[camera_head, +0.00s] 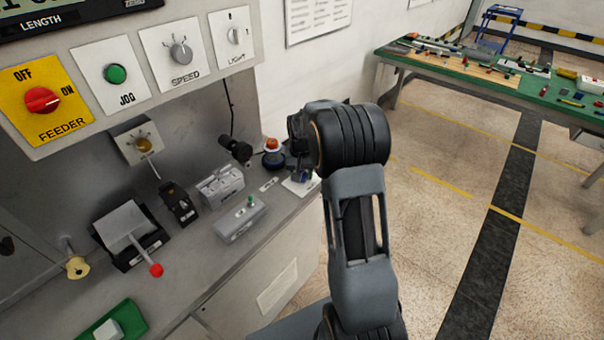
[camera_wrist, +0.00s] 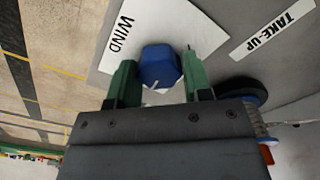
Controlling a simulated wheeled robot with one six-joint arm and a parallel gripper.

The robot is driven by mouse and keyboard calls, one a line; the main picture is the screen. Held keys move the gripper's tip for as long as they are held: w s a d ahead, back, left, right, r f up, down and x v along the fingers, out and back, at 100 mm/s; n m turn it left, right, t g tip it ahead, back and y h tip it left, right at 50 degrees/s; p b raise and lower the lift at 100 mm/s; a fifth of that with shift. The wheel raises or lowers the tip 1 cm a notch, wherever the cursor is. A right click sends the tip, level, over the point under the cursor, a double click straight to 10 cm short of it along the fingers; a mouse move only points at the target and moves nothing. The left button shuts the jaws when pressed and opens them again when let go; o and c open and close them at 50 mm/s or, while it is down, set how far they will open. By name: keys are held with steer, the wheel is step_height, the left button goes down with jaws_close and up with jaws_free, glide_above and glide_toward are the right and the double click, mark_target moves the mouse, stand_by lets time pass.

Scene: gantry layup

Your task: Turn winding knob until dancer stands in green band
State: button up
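The winding knob (camera_wrist: 158,66) is blue and faceted, with a white pointer mark, on a white plate (camera_wrist: 205,30) lettered WIND. In the wrist view my gripper (camera_wrist: 160,75) has one green finger on each side of it, and both fingers appear to touch its sides. In the head view my gripper (camera_head: 299,165) reaches down over the right end of the grey console, and the knob is mostly hidden behind it. I cannot make out a dancer or a green band in either view.
A dark round part with a blue rim (camera_wrist: 245,90) sits right beside my gripper, near the TAKE-UP label (camera_wrist: 272,30). An orange-topped part (camera_head: 272,150) stands left of my gripper. Further left are small boxes, a red-tipped lever (camera_head: 155,270) and the yellow feeder switch (camera_head: 42,100).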

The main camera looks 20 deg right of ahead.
steer(key=o, duration=0.4)
step_height(320, 180, up, 14)
steer(key=shift+f, duration=0.1)
stand_by(0.5)
stand_by(0.4)
steer(key=s+a+n+t, duration=0.1)
steer(key=s+a, duration=0.2)
steer(key=s, duration=0.4)
steer(key=s+a+n+t, duration=0.1)
steer(key=s+a, duration=0.3)
steer(key=s, duration=0.4)
steer(key=s+a+n+t, duration=0.1)
steer(key=s+a+n, duration=0.1)
steer(key=s, duration=0.5)
steer(key=shift+s+a+f+n+t+p, duration=0.1)
steer(key=shift+a+f+n+t+p, duration=0.1)
steer(key=shift+a, duration=0.25)
steer(key=shift+s+a+f+n+t+p, duration=0.1)
steer(key=shift+a+f+p, duration=0.1)
steer(key=shift+a, duration=0.2)
steer(key=shift+w, duration=0.1)
